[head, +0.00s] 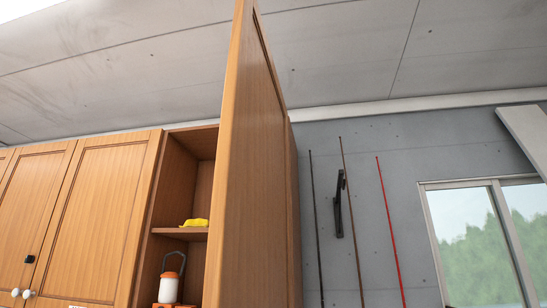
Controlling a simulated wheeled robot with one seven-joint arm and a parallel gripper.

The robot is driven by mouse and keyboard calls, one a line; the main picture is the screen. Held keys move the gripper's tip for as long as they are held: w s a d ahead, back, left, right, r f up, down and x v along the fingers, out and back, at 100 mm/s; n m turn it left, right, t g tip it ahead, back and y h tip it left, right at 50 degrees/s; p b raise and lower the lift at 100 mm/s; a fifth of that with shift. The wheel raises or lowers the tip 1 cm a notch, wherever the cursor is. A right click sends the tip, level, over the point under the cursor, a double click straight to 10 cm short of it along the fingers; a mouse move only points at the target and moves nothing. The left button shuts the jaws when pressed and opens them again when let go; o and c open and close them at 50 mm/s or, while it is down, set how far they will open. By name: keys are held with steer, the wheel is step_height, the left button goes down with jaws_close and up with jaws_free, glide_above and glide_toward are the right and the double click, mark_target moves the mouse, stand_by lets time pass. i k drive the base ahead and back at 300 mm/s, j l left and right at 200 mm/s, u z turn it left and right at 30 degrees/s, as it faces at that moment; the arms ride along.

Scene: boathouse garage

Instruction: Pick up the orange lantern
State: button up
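An orange lantern (169,283) with a white body, an orange cap and a dark loop handle stands upright on the lower level of an open wooden cabinet (157,240). It is near the bottom of the head view. An orange item (164,305) shows at its base, cut off by the picture's edge, and I cannot tell if it is part of the lantern. My gripper is not in view.
An open cabinet door (255,170) sticks out toward me just right of the lantern. A yellow object (195,222) lies on the shelf (180,233) above. Closed doors (100,215) are at left. Rods (390,230) and a window (480,240) are at right.

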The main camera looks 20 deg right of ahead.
mark_target(169, 286)
steer(key=i+j, duration=0.3)
steer(key=j, duration=0.2)
steer(key=i+j, duration=0.3)
steer(key=j, duration=0.15)
steer(key=i+j, duration=0.3)
steer(key=j, duration=0.2)
steer(key=i+j, duration=0.3)
steer(key=j, duration=0.2)
steer(key=i+j, duration=0.3)
steer(key=j, duration=0.2)
